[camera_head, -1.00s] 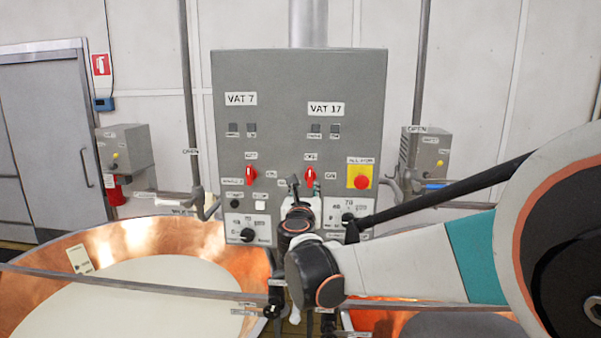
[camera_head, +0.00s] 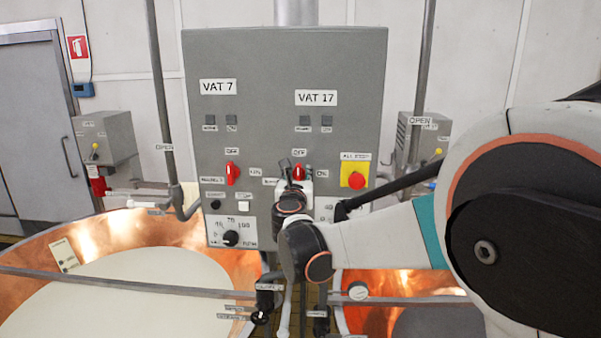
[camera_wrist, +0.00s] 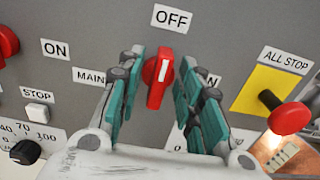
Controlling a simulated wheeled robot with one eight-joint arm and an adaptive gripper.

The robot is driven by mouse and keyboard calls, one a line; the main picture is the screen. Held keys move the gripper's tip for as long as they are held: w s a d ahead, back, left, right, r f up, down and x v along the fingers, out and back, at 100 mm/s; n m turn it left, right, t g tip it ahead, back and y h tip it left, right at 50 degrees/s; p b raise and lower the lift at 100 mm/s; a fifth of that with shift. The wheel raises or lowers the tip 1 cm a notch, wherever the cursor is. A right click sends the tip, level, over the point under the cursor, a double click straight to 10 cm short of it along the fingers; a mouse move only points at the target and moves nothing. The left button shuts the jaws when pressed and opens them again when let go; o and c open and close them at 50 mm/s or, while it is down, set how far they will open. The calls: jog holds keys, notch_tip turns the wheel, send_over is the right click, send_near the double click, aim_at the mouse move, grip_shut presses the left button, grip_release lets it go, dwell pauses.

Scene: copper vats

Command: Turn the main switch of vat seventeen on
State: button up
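The red main switch of vat 17 (camera_head: 299,172) is on the grey control panel (camera_head: 270,75), under the VAT 17 label (camera_head: 317,97). In the wrist view the red handle (camera_wrist: 160,80) stands nearly upright, its white line toward OFF. The ON label is partly hidden behind the right finger. My gripper (camera_wrist: 158,85) is open, with one teal-padded finger on each side of the handle and a gap showing on both sides. How deep the fingertips reach around it I cannot tell. In the head view my gripper (camera_head: 291,175) partly covers the switch's left side.
The yellow-backed red ALL STOP button (camera_head: 355,180) is just right of the switch; its red head also shows in the wrist view (camera_wrist: 290,118). Vat 7's red switch (camera_head: 232,173) is to the left. Metal rails and copper vats (camera_head: 125,230) lie below the panel.

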jog(key=shift+s+r, duration=0.1)
jog(key=shift+s, duration=0.1)
jog(key=shift+c, duration=0.5)
jog(key=shift+w, duration=0.1)
grip_shut()
jog(key=m+b, duration=0.3)
jog(key=m, duration=0.1)
jog(key=shift+d+f, duration=0.15)
jog(key=shift+f, duration=0.1)
jog(key=shift+d+f+m+b, duration=0.15)
jog(key=shift+m+b, duration=0.85)
jog(key=shift+m, duration=1.3)
jog(key=shift+d+f+m+b, duration=0.1)
jog(key=shift+m+b, duration=0.95)
jog(key=shift+m, duration=1.25)
jog(key=shift+d+f+m+b, duration=0.15)
jog(key=shift+m+b, duration=0.85)
jog(key=shift+m, duration=1.3)
